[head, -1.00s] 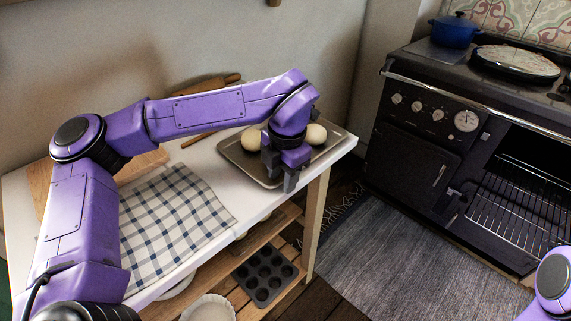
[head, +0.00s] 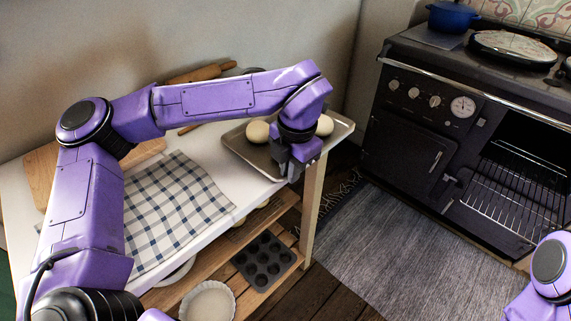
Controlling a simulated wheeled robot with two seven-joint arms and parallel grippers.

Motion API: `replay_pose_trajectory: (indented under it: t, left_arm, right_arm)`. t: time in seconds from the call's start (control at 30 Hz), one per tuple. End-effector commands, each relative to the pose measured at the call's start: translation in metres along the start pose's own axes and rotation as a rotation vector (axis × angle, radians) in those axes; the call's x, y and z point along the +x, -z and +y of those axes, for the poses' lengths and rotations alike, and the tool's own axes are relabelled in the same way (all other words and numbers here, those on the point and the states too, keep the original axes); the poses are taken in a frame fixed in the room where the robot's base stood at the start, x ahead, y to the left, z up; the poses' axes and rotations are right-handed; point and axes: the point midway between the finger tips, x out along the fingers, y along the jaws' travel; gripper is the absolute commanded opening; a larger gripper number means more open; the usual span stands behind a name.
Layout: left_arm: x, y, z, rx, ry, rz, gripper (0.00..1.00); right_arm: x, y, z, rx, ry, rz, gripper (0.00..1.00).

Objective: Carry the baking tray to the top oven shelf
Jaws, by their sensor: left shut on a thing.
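The grey metal baking tray (head: 247,152) is at the right end of the white worktop, with two pale round buns (head: 257,132) on it. My left gripper (head: 293,173) points down at the tray's near edge and is shut on it. The arm hides part of the tray's middle. I cannot tell whether the tray touches the worktop. The oven (head: 535,145) at the right stands open, with a wire shelf (head: 510,195) showing inside. My right gripper is out of view; only part of that arm shows at the lower right.
A checked cloth (head: 170,215) and wooden boards lie on the worktop (head: 215,180), with a rolling pin (head: 195,74) behind. A muffin tin (head: 264,261) sits on the lower shelf. A grey rug (head: 400,255) covers clear floor before the stove. A blue pot (head: 452,17) stands on top.

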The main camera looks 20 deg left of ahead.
Motion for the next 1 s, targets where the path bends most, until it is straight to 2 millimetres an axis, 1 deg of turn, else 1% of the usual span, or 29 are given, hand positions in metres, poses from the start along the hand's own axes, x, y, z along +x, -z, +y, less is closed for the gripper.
replay_pose_trajectory:
  t: [0.03,0.3,0.5,0.7,0.97,1.0]
  left_arm:
    - [-0.001,-0.001,-0.006,0.004,0.000,0.001,0.00]
    - [-0.004,-0.006,-0.036,0.002,0.001,0.002,0.00]
    - [-0.006,-0.009,-0.054,-0.001,0.001,0.002,0.00]
    - [-0.007,-0.011,-0.063,-0.002,0.001,0.003,0.00]
    - [-0.007,-0.012,-0.064,0.000,0.001,0.002,0.00]
    - [-0.007,-0.012,-0.064,0.001,0.001,0.002,0.16]
  right_arm:
    - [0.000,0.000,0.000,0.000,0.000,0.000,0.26]
    - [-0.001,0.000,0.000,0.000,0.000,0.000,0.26]
    - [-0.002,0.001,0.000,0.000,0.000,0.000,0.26]
    - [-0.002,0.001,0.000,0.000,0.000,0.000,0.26]
    - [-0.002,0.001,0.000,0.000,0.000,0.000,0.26]
    - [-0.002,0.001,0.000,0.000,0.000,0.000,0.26]
